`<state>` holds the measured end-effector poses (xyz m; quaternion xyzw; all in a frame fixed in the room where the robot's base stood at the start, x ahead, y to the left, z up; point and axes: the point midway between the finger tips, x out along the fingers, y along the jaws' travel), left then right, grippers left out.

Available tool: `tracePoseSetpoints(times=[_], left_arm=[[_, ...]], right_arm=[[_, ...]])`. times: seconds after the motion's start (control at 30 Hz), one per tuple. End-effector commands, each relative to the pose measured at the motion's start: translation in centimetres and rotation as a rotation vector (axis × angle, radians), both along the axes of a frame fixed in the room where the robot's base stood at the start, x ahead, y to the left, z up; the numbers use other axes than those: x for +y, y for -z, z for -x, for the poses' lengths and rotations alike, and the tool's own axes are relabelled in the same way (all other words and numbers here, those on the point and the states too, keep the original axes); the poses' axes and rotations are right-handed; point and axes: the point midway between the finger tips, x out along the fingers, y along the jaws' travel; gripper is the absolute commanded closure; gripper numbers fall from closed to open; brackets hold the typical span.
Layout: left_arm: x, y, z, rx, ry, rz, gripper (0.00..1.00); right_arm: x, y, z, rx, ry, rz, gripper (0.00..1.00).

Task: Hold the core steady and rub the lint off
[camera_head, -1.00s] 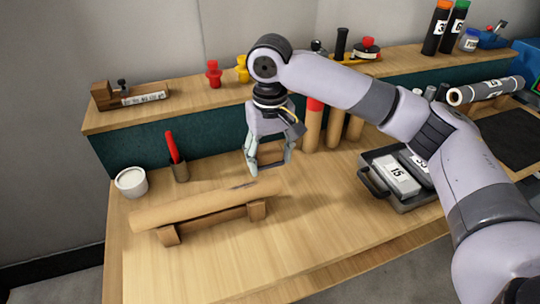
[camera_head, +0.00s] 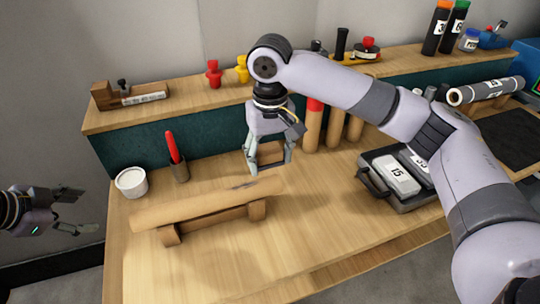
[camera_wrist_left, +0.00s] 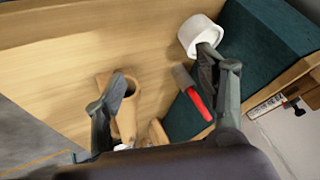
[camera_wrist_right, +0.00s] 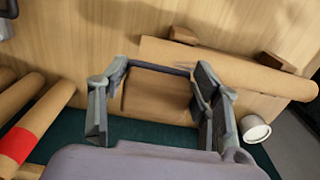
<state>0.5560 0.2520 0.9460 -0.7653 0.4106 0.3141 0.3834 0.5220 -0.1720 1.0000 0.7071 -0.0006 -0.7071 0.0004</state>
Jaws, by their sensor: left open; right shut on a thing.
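The core (camera_head: 200,205) is a long brown cardboard tube lying on a wooden cradle (camera_head: 257,211) near the table's left front. A small dark mark, perhaps lint (camera_head: 243,185), shows near its right end. My left gripper (camera_head: 82,212) is open and empty, off the table's left edge, apart from the core. In the left wrist view, the core's open end (camera_wrist_left: 127,110) shows between the fingers. My right gripper (camera_head: 269,168) is shut on a brown block (camera_wrist_right: 155,98), behind the core's right end and apart from it.
A white cup (camera_head: 131,182) and a holder with a red-handled tool (camera_head: 175,155) stand behind the core. Several brown tubes (camera_head: 333,128) stand against the shelf. A dark tray (camera_head: 408,203) with labelled blocks lies right. The front middle is clear.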

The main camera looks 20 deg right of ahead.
Motion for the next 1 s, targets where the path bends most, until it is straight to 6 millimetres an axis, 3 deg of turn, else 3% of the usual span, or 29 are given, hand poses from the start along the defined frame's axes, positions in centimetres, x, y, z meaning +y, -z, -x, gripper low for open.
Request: tracePoseSetpoints(times=[0.03, 0.2, 0.43, 0.67, 1.0], left_arm=[[-1.6, -1.4, 0.9, -0.013, 0.067, -0.027, 0.35], [-5.4, -3.9, 4.1, -0.022, 0.241, -0.114, 0.35], [-7.2, -4.6, 6.2, -0.023, 0.337, -0.173, 0.35], [-8.2, -2.8, 5.6, -0.021, 0.341, -0.173, 0.35], [-10.1, 1.6, 3.7, -0.02, 0.339, -0.171, 0.35]], right_arm=[[0.0, 0.0, 0.0, 0.0, 0.0, 0.0, 0.65], [0.0, 0.0, 0.0, 0.0, 0.0, 0.0, 0.65], [0.0, 0.0, 0.0, 0.0, 0.0, 0.0, 0.65], [0.0, 0.0, 0.0, 0.0, 0.0, 0.0, 0.65], [0.0, 0.0, 0.0, 0.0, 0.0, 0.0, 0.65]])
